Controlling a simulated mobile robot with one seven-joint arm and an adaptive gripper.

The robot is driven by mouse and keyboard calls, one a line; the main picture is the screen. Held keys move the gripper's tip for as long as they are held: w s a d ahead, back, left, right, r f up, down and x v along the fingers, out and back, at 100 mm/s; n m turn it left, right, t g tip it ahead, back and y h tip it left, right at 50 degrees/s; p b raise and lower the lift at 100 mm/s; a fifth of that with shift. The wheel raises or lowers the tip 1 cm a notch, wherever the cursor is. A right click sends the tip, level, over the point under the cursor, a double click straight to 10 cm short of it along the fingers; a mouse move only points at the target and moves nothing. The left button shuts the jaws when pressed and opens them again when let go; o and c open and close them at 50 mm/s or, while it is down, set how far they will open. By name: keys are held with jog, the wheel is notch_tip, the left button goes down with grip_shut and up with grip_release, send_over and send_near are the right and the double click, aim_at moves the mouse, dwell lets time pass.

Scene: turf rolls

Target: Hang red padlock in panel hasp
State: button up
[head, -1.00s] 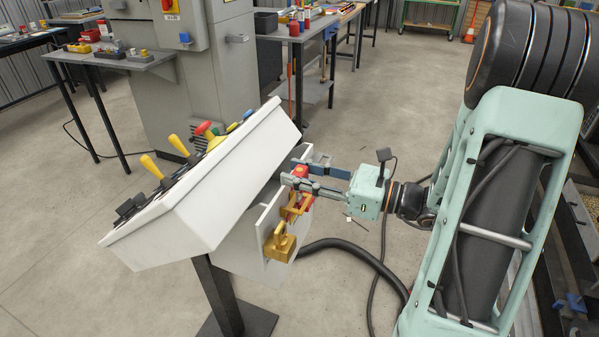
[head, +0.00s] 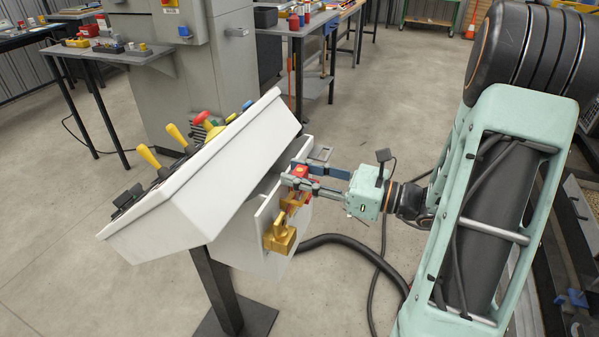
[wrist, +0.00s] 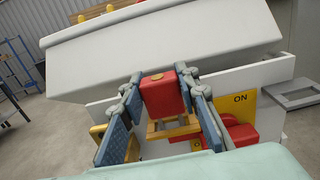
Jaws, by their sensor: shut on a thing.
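The red padlock (wrist: 163,97) is between the blue finger pads of my gripper (wrist: 164,105) in the wrist view. My gripper is shut on its body, at the white panel's side. In the head view my gripper (head: 303,177) largely covers the padlock (head: 300,171). A brass-coloured bracket, seemingly the hasp (wrist: 172,128), shows just beneath the padlock; it also shows in the head view (head: 292,202). The padlock's shackle is hidden, so I cannot tell whether it passes through the hasp.
A brass padlock (head: 280,237) hangs at the panel's lower front. A red switch handle (wrist: 243,135) and yellow ON plate (wrist: 242,101) sit right of my fingers. The sloped console (head: 215,175) with levers overhangs the panel (head: 262,215). A black hose (head: 345,240) runs below my arm.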

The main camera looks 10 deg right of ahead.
jog(key=shift+f+b, duration=0.55)
jog(key=shift+f, duration=0.35)
jog(key=o, duration=1.3)
jog(key=shift+d, duration=0.1)
jog(key=v, duration=1.2)
